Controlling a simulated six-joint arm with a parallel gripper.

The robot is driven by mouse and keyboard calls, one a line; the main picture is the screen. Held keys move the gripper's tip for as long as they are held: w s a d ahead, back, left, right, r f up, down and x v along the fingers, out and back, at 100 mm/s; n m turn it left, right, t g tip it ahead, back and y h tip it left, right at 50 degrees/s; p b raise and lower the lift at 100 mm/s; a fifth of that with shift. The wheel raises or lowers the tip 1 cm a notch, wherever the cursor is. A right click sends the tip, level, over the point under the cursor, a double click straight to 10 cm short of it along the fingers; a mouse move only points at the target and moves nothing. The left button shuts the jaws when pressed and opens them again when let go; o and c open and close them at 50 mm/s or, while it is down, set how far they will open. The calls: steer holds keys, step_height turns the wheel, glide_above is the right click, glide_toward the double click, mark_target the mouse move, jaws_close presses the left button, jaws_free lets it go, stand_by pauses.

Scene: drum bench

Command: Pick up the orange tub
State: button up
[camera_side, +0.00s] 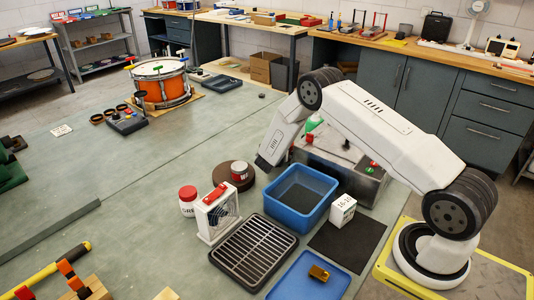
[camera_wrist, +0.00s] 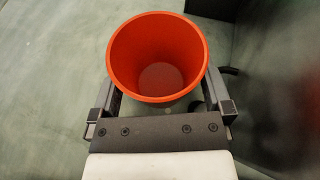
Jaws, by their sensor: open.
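The orange tub (camera_wrist: 158,97) is in the wrist view, round, open at the top and empty inside. My gripper (camera_wrist: 161,88) is open, with one finger on each side of the tub. The tub's wide rim hides parts of the fingers, and I cannot tell whether they touch its wall. In the side view the tub does not show; my arm's end hangs over the bench and my gripper cannot be made out there.
In the wrist view, a dark upright surface (camera_wrist: 282,70) stands close on the right. In the side view, a blue bin (camera_side: 300,197), a grey metal box (camera_side: 350,172) and a red-capped jar (camera_side: 188,200) are near the arm's end.

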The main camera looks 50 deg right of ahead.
steer(key=c, duration=0.9)
steer(key=shift+r, duration=5)
steer(key=shift+a+r, duration=0.1)
